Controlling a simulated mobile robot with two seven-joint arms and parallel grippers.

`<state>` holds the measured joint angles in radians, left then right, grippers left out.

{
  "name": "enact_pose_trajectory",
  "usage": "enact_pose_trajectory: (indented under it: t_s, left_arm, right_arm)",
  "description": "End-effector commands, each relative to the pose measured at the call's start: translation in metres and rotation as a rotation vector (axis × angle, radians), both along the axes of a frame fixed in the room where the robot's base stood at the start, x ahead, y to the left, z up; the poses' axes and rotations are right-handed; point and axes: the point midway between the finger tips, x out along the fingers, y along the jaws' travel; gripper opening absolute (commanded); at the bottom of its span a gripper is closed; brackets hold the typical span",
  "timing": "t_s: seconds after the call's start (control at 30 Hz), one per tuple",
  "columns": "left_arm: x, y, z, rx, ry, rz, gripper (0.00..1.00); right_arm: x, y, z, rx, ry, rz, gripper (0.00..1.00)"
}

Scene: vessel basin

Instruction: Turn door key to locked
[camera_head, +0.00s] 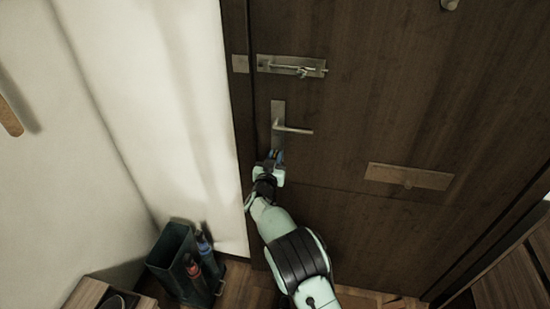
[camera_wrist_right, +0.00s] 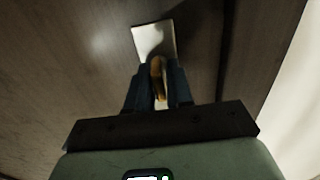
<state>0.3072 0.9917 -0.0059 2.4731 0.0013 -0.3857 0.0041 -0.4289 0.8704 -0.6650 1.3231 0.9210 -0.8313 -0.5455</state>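The dark wooden door (camera_head: 390,95) fills the middle and right of the head view, with a lever handle (camera_head: 295,130) on a tall metal plate (camera_head: 278,112). My right gripper (camera_head: 274,158) is at the lower end of that plate and hides the keyhole area in the head view. In the right wrist view, a brass-coloured door key (camera_wrist_right: 158,78) stands between the two dark fingers of my right gripper (camera_wrist_right: 158,88), which close on it from both sides. The pale metal plate (camera_wrist_right: 153,38) shows just beyond the key. My left gripper is not in view.
A slide bolt (camera_head: 292,66) is mounted above the handle, and a wide metal plate (camera_head: 409,177) sits to its right. A pale wall (camera_head: 175,110) is close on the left. An umbrella stand (camera_head: 176,262) with umbrellas (camera_head: 205,252) is on the floor at lower left.

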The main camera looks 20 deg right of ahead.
Motion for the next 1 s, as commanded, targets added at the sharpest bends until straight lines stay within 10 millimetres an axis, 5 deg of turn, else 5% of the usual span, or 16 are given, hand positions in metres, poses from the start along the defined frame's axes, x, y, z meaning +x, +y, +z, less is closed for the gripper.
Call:
enact_pose_trajectory:
  t_s: [0.47,1.0]
  left_arm:
    - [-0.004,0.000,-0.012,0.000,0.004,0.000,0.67]
    - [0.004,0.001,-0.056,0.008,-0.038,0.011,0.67]
  right_arm:
    - [-0.001,0.000,-0.002,0.069,-0.052,0.000,0.00]
    - [-0.002,-0.002,-0.004,0.438,-0.332,-0.001,0.00]
